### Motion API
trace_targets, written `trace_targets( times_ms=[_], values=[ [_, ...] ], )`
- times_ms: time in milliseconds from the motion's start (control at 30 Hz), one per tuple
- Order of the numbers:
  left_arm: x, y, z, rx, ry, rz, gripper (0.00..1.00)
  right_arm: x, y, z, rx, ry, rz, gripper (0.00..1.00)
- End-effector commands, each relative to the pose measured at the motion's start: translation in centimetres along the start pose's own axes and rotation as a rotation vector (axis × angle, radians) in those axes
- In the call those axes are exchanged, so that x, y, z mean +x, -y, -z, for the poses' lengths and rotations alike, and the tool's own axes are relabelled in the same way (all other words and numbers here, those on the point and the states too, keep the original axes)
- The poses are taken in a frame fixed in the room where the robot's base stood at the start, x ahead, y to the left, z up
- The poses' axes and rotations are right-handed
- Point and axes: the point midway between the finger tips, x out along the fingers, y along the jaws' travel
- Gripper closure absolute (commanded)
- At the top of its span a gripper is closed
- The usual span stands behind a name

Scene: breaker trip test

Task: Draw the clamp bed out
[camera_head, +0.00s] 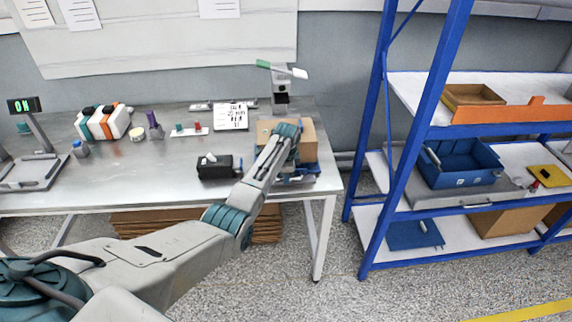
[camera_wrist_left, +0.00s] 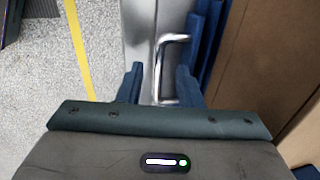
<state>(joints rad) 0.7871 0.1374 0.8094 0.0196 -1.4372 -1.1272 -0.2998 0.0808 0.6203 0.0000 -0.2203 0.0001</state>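The clamp bed seems to be the grey metal part with blue pieces (camera_head: 300,179) at the table's right front corner, mostly hidden by my left arm and a cardboard box. In the left wrist view a bright metal U-shaped handle (camera_wrist_left: 174,39) stands on a grey metal surface. My left gripper (camera_wrist_left: 158,76) is open, with its two dark blue fingers apart and the handle between or just beyond them. I cannot tell whether a finger touches it. My right gripper is not in view.
The cardboard box (camera_head: 309,141) stands close to my left wrist and fills the right of the wrist view. A black device (camera_head: 214,168) sits left of it. A lever tool (camera_head: 281,90) stands behind. The blue shelf rack (camera_head: 415,130) rises right, across a floor gap.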

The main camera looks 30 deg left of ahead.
Motion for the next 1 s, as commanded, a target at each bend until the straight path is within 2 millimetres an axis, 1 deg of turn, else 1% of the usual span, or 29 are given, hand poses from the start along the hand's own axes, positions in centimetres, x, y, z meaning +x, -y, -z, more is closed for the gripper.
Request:
trace_targets(
  times_ms=[400, 500, 667, 1000],
  values=[
    [-7.4, 0.0, 0.0, 0.0, -0.002, 0.005, 0.68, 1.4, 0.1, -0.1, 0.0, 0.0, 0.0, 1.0],
    [-8.6, 0.0, 0.0, 0.0, -0.001, 0.003, 0.68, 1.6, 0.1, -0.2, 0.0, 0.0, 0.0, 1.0],
    [-9.6, 0.0, 0.0, 0.0, 0.0, 0.002, 0.68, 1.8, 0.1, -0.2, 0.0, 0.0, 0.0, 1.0],
    [-9.7, 0.0, 0.0, 0.0, 0.0, 0.001, 0.68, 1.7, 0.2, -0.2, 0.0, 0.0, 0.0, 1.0]
  ],
)
